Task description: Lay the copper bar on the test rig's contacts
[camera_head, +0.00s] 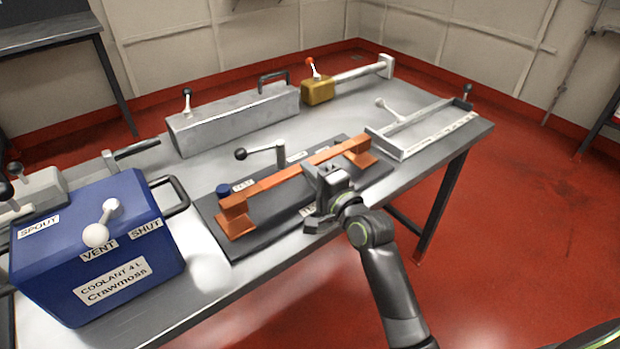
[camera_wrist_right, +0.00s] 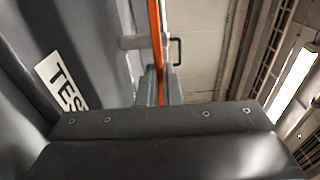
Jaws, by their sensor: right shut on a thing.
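The copper bar (camera_head: 293,175) is a long orange strip running over the test rig. The rig has a dark base plate (camera_head: 217,232) and two copper-coloured contact blocks, a near-left one (camera_head: 236,223) and a far-right one (camera_head: 364,158). The bar's ends are at both blocks; I cannot tell whether it rests on them or is just above. My right gripper (camera_head: 322,174) is shut on the bar right of its middle. In the right wrist view the bar (camera_wrist_right: 156,35) runs between the fingers (camera_wrist_right: 160,88). My left gripper is out of view.
A lever with a black knob (camera_head: 241,154) stands behind the bar. A blue coolant box (camera_head: 150,262) is at the left, a long grey box (camera_head: 235,122) behind. A yellow block (camera_head: 318,91) and a pale tray frame (camera_head: 425,138) are farther back and right. The table's front edge is close.

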